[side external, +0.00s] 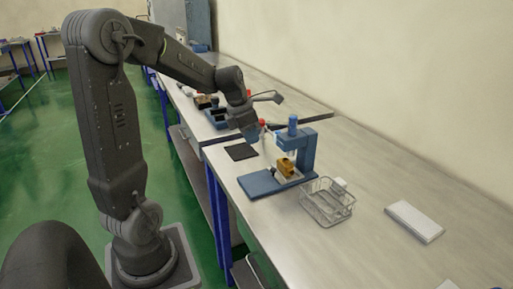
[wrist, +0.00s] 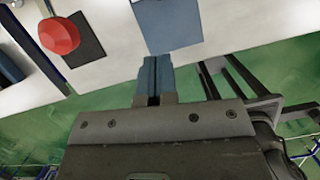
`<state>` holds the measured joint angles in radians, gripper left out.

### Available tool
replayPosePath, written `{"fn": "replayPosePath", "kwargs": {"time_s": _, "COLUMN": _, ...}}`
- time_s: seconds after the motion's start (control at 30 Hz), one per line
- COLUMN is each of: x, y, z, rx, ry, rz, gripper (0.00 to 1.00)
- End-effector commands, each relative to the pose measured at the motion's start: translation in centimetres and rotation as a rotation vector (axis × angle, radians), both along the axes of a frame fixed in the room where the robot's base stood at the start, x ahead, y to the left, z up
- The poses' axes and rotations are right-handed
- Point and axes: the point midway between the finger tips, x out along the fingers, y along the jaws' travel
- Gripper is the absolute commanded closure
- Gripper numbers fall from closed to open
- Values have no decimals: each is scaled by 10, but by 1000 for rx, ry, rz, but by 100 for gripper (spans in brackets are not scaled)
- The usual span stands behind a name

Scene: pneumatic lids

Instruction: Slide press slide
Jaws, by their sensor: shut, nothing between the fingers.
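A blue press (side external: 307,152) stands on the bench with a flat blue base plate (side external: 258,183) reaching towards the bench's front edge. A yellow-brown block (side external: 286,167) sits under its head on a light piece. In the wrist view a flat blue plate (wrist: 168,24), seemingly this base, lies ahead of the fingertips. A red knob (side external: 262,123) shows beyond my gripper, and a red knob also shows in the wrist view (wrist: 59,37). My gripper (side external: 252,138) is shut and empty, held above the bench left of the press. Its blue fingers (wrist: 153,62) are together, apart from the plate.
A dark mat (side external: 241,152) lies on the bench left of the press; it also shows in the wrist view (wrist: 82,36). A wire basket (side external: 327,206) stands right of the press. A white slab (side external: 414,221) lies farther right. Bench between them is clear.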

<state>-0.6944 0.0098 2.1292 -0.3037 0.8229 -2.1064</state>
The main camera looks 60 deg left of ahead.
Motion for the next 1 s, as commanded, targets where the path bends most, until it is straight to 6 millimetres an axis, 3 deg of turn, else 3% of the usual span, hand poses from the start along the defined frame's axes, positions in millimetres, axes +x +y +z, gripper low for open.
{"fn": "replayPosePath", "kwargs": {"time_s": 0.13, "x": -26, "y": 1, "z": 3, "rx": -1, "ry": 2, "rz": 5, "gripper": 100}}
{"fn": "replayPosePath", "kwargs": {"time_s": 0.27, "x": -26, "y": 0, "z": -3, "rx": -4, "ry": 6, "rz": -1, "gripper": 100}}
{"fn": "replayPosePath", "kwargs": {"time_s": 0.47, "x": -18, "y": -2, "z": -32, "rx": -6, "ry": 9, "rz": -2, "gripper": 100}}
{"fn": "replayPosePath", "kwargs": {"time_s": 0.8, "x": 1, "y": -5, "z": -98, "rx": -6, "ry": 10, "rz": -2, "gripper": 100}}
{"fn": "replayPosePath", "kwargs": {"time_s": 1.0, "x": 30, "y": -9, "z": -100, "rx": -1, "ry": 4, "rz": -4, "gripper": 100}}
